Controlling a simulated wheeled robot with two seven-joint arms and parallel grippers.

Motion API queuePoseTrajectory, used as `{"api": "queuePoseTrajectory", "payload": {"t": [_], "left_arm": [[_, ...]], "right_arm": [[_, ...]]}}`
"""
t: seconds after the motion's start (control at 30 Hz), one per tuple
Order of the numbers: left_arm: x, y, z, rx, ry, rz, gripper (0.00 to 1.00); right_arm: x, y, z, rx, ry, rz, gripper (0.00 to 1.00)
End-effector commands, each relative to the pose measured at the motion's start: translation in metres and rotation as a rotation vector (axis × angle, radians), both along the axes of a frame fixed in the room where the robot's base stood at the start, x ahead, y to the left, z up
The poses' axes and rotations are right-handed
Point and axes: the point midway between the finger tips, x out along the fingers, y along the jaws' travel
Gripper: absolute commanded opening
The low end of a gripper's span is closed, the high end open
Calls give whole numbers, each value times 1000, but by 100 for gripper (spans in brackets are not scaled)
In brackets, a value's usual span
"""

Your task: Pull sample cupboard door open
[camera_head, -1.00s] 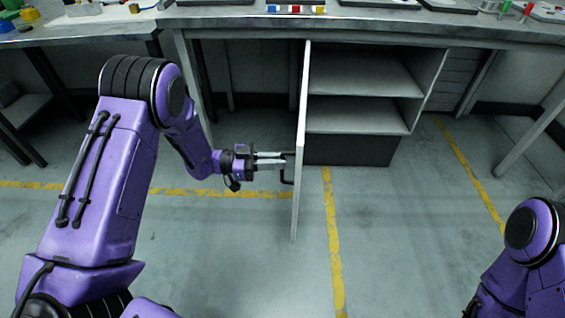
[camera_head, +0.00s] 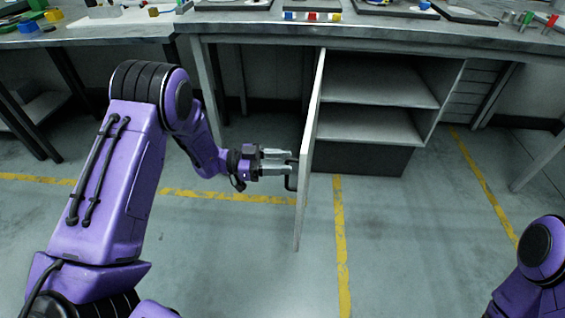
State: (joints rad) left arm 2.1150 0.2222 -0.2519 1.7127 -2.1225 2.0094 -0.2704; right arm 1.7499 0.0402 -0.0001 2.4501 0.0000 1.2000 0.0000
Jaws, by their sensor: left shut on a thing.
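The sample cupboard (camera_head: 432,100) stands under the bench, its inside with shelves (camera_head: 375,92) in plain view. Its door (camera_head: 307,170) stands wide open, seen nearly edge-on and pointing toward me. A dark handle (camera_head: 290,182) is on the door's left-hand face. My left gripper (camera_head: 287,162) is at that handle, left of the door, with its fingers shut on it. The fingertips partly hide the handle. The shelves look empty. My right arm shows only in part at the lower right, and its gripper is out of view.
The long bench top (camera_head: 240,22) carries small coloured blocks (camera_head: 311,16) and trays. A bench leg (camera_head: 208,85) stands left of the cupboard, behind my left arm. The floor (camera_head: 410,245) in front is clear, marked with yellow lines.

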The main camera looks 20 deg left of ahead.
Motion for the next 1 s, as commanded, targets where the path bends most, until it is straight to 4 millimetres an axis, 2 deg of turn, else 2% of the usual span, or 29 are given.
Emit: {"api": "queuePoseTrajectory", "payload": {"t": [0.77,0.87,1.0], "left_arm": [[-1,1,-2,4,2,-2,37],[-5,13,-2,3,1,2,37],[-18,44,-2,1,-1,4,37]], "right_arm": [[0,0,0,0,0,0,43],[0,0,-1,0,0,0,43],[0,0,0,0,0,0,43]]}}
